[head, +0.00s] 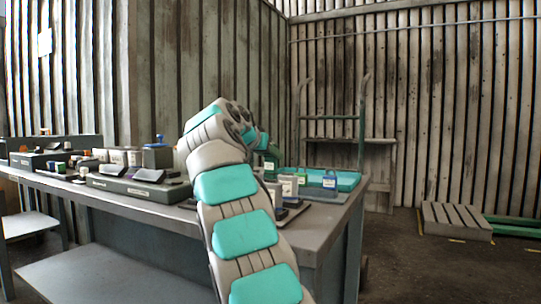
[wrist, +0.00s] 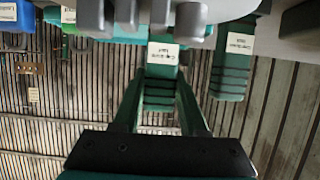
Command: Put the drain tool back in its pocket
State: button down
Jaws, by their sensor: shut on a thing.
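In the wrist view my gripper (wrist: 160,88) is shut on a dark green, ribbed tool handle (wrist: 158,98) with a white label. The label's print is too blurred to read surely, so I cannot confirm that this is the drain tool. A second dark green handle (wrist: 232,70) with a white label is to the right, apart from my fingers. Grey rounded parts cover the top of the held tool. In the head view my arm hides most of the gripper, near a green item (head: 271,163) above the bench. I cannot make out the pocket.
The grey bench (head: 305,240) carries a teal tray (head: 345,180), small labelled blocks (head: 289,186) and a long dark case (head: 135,188). A hand truck (head: 361,120) stands behind the bench's right end.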

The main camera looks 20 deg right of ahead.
jog(key=shift+f+b, duration=0.8)
jog(key=shift+f, duration=0.1)
jog(key=shift+c, duration=1.8)
grip_release()
jog(key=v, duration=0.7)
jog(key=shift+s+a, duration=0.25)
jog(key=shift+a, duration=0.05)
jog(key=shift+r, duration=0.15)
